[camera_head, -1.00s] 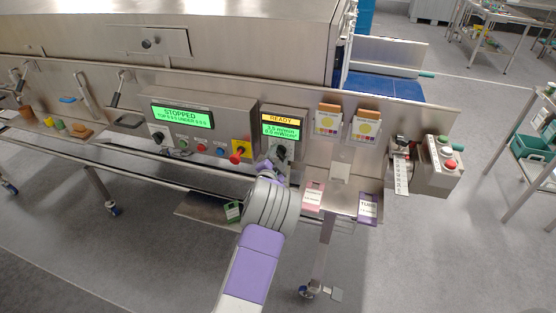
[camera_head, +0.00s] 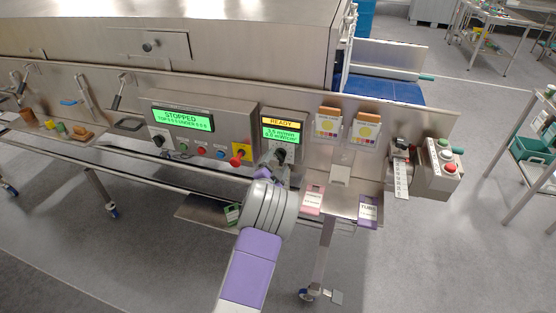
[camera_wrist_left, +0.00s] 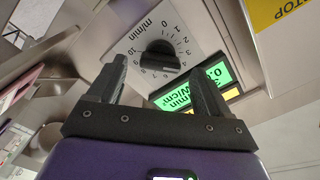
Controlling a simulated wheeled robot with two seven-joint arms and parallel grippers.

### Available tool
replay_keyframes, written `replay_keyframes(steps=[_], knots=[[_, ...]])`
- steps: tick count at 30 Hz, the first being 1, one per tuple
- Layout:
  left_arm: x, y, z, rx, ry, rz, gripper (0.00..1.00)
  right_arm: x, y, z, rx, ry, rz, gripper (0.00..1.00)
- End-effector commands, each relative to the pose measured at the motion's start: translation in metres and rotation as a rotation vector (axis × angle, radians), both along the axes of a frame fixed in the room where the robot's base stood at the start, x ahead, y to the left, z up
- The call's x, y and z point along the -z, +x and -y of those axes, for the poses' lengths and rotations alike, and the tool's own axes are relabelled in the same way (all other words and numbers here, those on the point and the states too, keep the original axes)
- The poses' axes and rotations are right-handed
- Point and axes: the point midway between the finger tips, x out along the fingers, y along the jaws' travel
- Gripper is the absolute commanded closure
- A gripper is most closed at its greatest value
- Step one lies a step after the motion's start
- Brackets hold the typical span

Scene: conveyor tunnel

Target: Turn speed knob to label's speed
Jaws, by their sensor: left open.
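The black speed knob (camera_wrist_left: 158,60) sits on a light dial plate (camera_wrist_left: 136,38) marked in m/min, numbers running around it, in the left wrist view. My left gripper (camera_wrist_left: 160,88) is open, its two dark fingers on either side of the knob's near side; I cannot tell if they touch it. In the head view my left gripper (camera_head: 272,163) is in front of the small control panel and partly hides the knob (camera_head: 280,157). The display (camera_head: 281,134) shows READY above a green field that seems to read 5.5 m/min. My right gripper is not in view.
A larger panel (camera_head: 240,115) to the left reads STOPPED, with buttons and a red-yellow switch (camera_head: 240,156). Pink (camera_head: 312,198) and purple (camera_head: 368,209) packs lie on the shelf below. A button box (camera_head: 437,165) stands farther right.

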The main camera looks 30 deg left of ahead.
Motion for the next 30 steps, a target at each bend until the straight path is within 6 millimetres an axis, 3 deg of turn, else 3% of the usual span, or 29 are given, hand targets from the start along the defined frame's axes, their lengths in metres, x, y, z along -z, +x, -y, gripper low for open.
replay_keyframes(steps=[9, 23, 26, 29, 30], knots=[[-0.001, -0.042, 0.01, -0.001, -0.002, 0.0, 0.21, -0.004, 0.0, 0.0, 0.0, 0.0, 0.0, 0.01], [0.002, -0.049, 0.012, 0.0, -0.003, -0.004, 0.21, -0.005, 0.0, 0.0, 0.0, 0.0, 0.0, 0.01], [0.025, -0.054, 0.016, -0.012, -0.062, -0.056, 0.21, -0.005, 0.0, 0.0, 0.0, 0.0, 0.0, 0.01], [0.085, -0.071, 0.031, -0.046, -0.219, -0.195, 0.21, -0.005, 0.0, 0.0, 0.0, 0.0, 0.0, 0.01], [0.117, -0.084, 0.041, -0.069, -0.309, -0.276, 0.21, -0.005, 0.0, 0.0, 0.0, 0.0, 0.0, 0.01]])
